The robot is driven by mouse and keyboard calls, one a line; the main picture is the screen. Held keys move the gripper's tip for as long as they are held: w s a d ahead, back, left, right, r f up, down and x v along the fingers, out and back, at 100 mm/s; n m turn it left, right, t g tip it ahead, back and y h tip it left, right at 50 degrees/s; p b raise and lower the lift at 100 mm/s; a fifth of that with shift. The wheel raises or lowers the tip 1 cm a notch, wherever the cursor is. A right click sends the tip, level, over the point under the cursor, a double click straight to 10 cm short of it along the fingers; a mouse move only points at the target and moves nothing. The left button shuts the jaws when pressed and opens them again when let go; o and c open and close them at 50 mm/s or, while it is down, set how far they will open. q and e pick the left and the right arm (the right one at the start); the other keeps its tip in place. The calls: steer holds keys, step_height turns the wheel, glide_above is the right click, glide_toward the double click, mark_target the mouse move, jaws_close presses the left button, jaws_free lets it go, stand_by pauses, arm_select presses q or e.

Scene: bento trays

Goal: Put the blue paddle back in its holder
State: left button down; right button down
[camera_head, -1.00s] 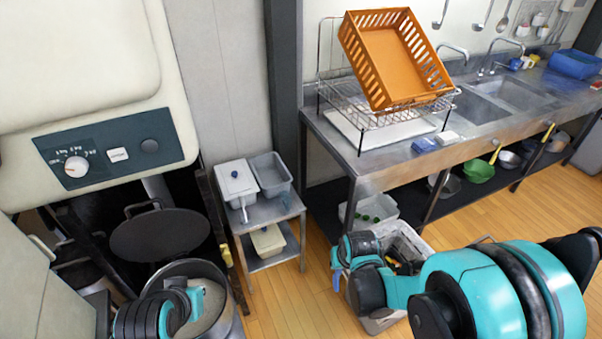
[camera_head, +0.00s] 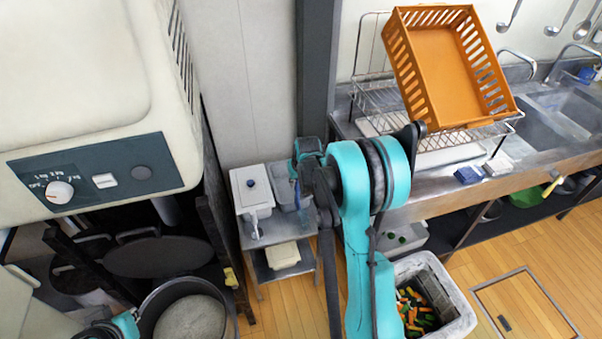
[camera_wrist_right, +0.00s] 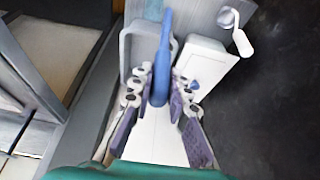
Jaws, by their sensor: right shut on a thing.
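The blue paddle (camera_wrist_right: 165,50) shows in the right wrist view as a blue handle between the fingers of my right gripper (camera_wrist_right: 162,98), which is shut on it. In the head view a bit of blue paddle (camera_head: 293,168) shows beside my right wrist, over the small cart. A grey open bin (camera_wrist_right: 126,45), possibly the holder, lies behind the paddle in the wrist view; it is partly hidden by my arm in the head view (camera_head: 281,196). I cannot tell whether the paddle's lower end is inside it.
A white lidded box (camera_head: 249,183) with a blue knob stands left of the grey bin on the metal cart (camera_head: 268,234). A large pot (camera_head: 147,312) is at the lower left. A crate (camera_head: 461,316) of coloured pieces stands on the floor at right, near the sink counter (camera_head: 440,185).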

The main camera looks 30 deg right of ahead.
steer(key=w+d+f+b, duration=0.1)
steer(key=d+f+b, duration=0.2)
steer(key=f, duration=0.3)
steer(key=shift+f+b, duration=0.2)
steer(key=shift+b, duration=0.45)
steer(key=shift+d, duration=0.1)
stand_by(0.3)
steer(key=shift+f, duration=0.1)
stand_by(0.4)
step_height(320, 180, down, 8)
steer(key=b, duration=0.6)
stand_by(1.0)
steer(key=shift+r, duration=0.2)
steer(key=c, duration=0.8)
jaws_free()
